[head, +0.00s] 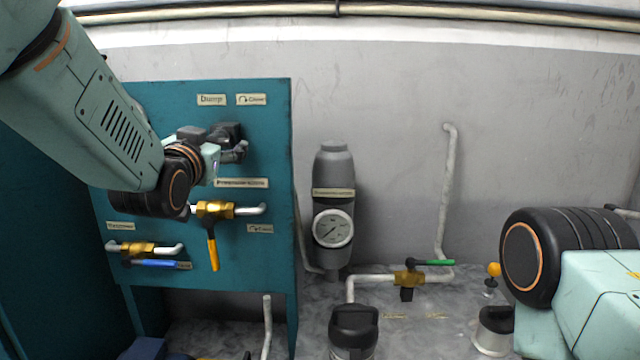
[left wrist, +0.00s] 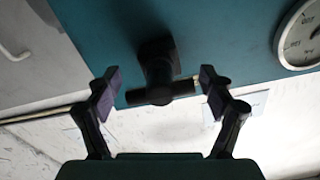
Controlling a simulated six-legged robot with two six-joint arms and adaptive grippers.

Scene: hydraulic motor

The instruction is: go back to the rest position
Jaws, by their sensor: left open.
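My left arm reaches in from the left of the head view. Its left gripper (head: 238,150) is in front of the teal panel (head: 270,120), beneath the labels at the top. The left wrist view shows the gripper (left wrist: 158,86) open, with its two dark fingers spread. A dark T-shaped handle (left wrist: 160,70) on the panel stands between the fingers, with a visible gap on each side. Nothing is held. My right arm shows at the right edge of the head view, but its gripper is outside the picture.
Below the gripper are a brass valve with a yellow lever (head: 212,245) and one with a blue lever (head: 153,263). A grey cylinder with a gauge (head: 333,229) stands right of the panel. A green-lever valve (head: 433,262) sits on low pipes. The wall between is clear.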

